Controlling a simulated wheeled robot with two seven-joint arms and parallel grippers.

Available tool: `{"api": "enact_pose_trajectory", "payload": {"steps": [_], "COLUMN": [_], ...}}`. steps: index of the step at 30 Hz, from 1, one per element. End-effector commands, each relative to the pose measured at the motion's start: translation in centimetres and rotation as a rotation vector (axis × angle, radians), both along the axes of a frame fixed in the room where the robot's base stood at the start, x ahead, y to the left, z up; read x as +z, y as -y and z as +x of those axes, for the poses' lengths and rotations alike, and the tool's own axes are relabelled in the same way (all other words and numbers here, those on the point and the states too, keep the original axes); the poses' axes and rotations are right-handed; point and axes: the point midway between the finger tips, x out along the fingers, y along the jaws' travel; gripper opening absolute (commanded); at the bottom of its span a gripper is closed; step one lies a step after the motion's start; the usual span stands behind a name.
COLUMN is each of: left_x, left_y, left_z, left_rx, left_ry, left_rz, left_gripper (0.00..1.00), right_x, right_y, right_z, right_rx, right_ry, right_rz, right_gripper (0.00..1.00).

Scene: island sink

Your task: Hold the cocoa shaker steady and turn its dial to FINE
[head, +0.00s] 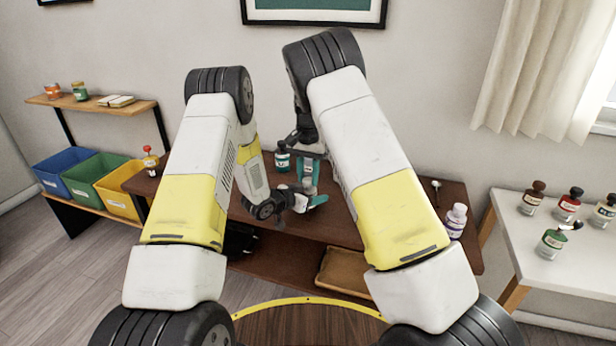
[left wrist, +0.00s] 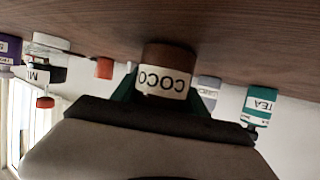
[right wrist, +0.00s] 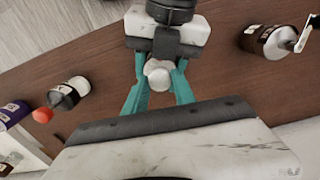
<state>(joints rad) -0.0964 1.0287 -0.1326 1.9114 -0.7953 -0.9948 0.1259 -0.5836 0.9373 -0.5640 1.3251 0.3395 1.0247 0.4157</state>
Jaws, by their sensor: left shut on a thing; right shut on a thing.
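The cocoa shaker (left wrist: 166,58) is a brown cylinder with a pale label reading "COCO", upside down in the left wrist view. Teal fingers of my left gripper (left wrist: 165,97) are on both sides of it, shut on its body. From above, in the right wrist view, its round white dial top (right wrist: 158,72) sits between the teal fingertips of my right gripper (right wrist: 159,78), which is shut on it. In the head view my left gripper (head: 311,198) comes in low from the left and my right gripper (head: 299,160) points down from above. The dial's markings and setting cannot be read.
A teal-labelled tea jar (left wrist: 258,105) stands close by. A dark crank-topped jar (right wrist: 268,42) and a black-and-white jar (right wrist: 68,93) stand on either side. A white bottle (head: 455,221) is at the table's right. A brown tray (head: 345,272) lies below.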

Motion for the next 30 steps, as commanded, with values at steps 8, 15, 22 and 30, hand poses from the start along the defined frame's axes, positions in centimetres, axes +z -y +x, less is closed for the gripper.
{"api": "enact_pose_trajectory", "payload": {"steps": [8, 15, 22, 30], "left_x": [-0.03, -0.05, -0.06, -0.07], "left_y": [0.0, -0.01, 0.0, 0.0], "left_z": [0.0, -0.01, -0.02, -0.03], "left_rx": [0.0, 0.0, 0.0, 0.0], "left_ry": [-0.001, -0.001, -0.001, -0.001], "left_rz": [0.001, 0.001, 0.001, 0.001], "left_gripper": [0.06, 0.06, 0.06, 0.06], "right_x": [0.06, 0.06, 0.06, 0.06], "right_y": [-0.04, -0.05, -0.06, -0.06], "right_z": [-0.03, -0.04, -0.04, -0.04], "right_rx": [-0.262, -0.478, -0.642, -0.756], "right_ry": [0.0, 0.0, 0.0, 0.0], "right_rz": [0.001, 0.001, 0.001, 0.001], "right_gripper": [0.0, 0.0, 0.0, 0.0]}}
